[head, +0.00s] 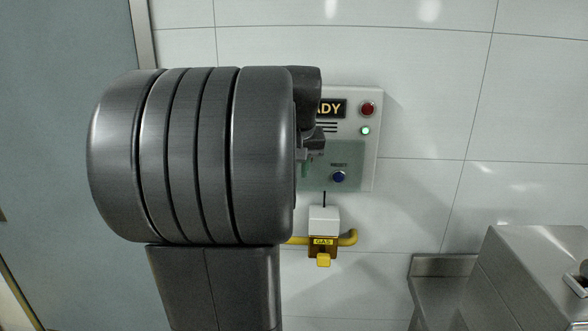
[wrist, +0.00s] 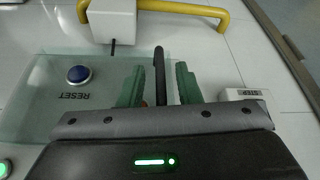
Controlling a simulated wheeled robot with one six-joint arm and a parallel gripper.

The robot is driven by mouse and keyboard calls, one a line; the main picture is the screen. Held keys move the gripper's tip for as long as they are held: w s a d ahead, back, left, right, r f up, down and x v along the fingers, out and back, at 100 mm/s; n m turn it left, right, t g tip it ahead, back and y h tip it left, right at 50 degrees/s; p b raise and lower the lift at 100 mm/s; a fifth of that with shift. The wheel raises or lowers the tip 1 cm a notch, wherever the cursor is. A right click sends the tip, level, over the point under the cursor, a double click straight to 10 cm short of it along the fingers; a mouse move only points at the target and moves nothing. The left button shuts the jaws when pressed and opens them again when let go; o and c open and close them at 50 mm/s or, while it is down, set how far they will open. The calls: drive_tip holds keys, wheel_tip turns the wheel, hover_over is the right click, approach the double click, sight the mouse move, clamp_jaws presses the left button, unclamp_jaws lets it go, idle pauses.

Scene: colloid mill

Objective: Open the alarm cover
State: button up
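The alarm cover is a clear greenish pane on the white wall panel, over the blue RESET button. It shows in the head view (head: 354,168) and on the left of the wrist view (wrist: 42,92). My gripper (wrist: 160,71) has green fingers and is open, at the edge of the pane in the wrist view. A dark upright bar (wrist: 159,70) stands between the fingers, with a visible gap on each side. I cannot tell whether the bar belongs to the cover. In the head view my arm hides the panel's left part and most of the gripper.
The blue RESET button (head: 338,176), a red button (head: 367,109) and a lit green lamp (head: 365,131) are on the panel. Below it are a white box (head: 324,219) and a yellow GAS pipe (head: 348,238). A metal cabinet (head: 530,270) stands lower right.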

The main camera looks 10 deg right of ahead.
drive_tip(key=shift+s+f, duration=0.1)
drive_tip(key=shift+c, duration=0.2)
clamp_jaws()
